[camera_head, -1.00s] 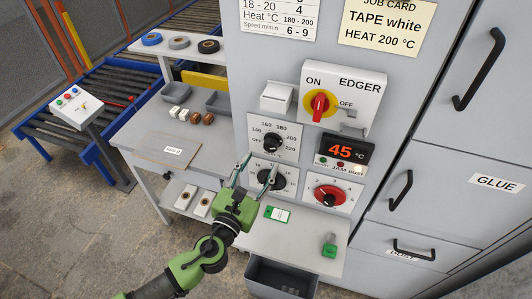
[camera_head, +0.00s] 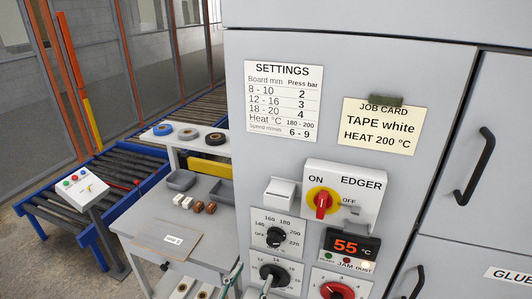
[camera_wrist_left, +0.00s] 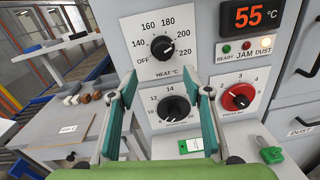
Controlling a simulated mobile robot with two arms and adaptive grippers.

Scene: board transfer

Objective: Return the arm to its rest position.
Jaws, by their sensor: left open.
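My left gripper (camera_head: 250,281) shows only by its fingertips at the bottom edge of the head view, in front of the lower dial (camera_head: 273,274) of the edger panel. In the left wrist view my left gripper (camera_wrist_left: 164,88) is open, its two teal-padded fingers apart with nothing between them. The heat dial (camera_wrist_left: 162,48) lies beyond the fingertips, and the lower dial (camera_wrist_left: 174,108) shows between the fingers. I cannot tell the exact gap to the panel. The rest of the left arm is out of the head view. My right gripper is not in view.
The edger cabinet (camera_head: 350,56) stands close ahead, with a red ON/OFF switch (camera_head: 321,203) and a display (camera_head: 352,246) reading 55 °C. A side table (camera_head: 139,222) with a board (camera_head: 167,238) and small blocks stands left, beside a roller conveyor (camera_head: 123,172).

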